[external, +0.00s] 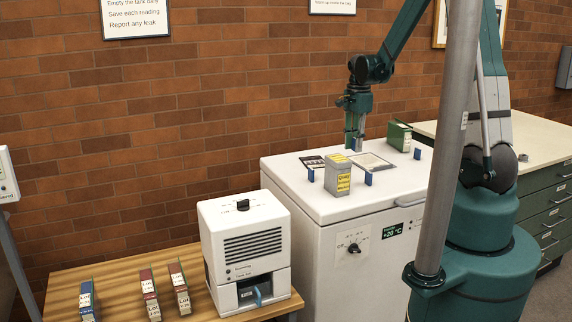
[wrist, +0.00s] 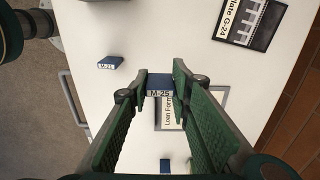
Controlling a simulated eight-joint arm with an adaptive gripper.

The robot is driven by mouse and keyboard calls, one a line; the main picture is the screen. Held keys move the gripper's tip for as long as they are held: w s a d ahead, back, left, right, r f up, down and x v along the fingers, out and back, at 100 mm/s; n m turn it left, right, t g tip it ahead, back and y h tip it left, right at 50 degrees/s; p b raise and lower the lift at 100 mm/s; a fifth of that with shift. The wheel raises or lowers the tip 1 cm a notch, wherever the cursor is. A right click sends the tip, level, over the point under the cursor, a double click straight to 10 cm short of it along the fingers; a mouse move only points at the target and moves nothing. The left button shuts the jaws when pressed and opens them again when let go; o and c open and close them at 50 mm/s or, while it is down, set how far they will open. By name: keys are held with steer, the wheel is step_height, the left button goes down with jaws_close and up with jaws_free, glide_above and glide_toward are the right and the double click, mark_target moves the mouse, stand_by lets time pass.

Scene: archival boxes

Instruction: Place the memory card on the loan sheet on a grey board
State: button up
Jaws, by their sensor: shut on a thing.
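My gripper (external: 354,148) hangs above the white chest top, fingers pointing down. In the wrist view my gripper (wrist: 160,80) is shut on a blue memory card (wrist: 159,83) labelled M-25. The loan sheet (wrist: 172,115), marked Loan Form, lies below the fingers on a grey board and is partly covered by the card and fingers. The grey board (external: 372,161) also shows in the external view, just right of the gripper. The held card is apart from the sheet, above it.
A grey box (external: 338,180), a green box (external: 398,136) and the G-24 plate sheet (wrist: 247,22) are near.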

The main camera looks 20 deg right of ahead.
glide_above(370, 161)
steer(key=shift+s+a+r, duration=0.15)
steer(key=shift+a+r, duration=0.05)
steer(key=shift+r, duration=0.15)
steer(key=shift+f+b, duration=0.45)
steer(key=shift+f, duration=2.7)
steer(key=shift+f, duration=1.85)
steer(key=shift+f, duration=0.2)
steer(key=o, duration=0.8)
steer(key=shift+r, duration=0.2)
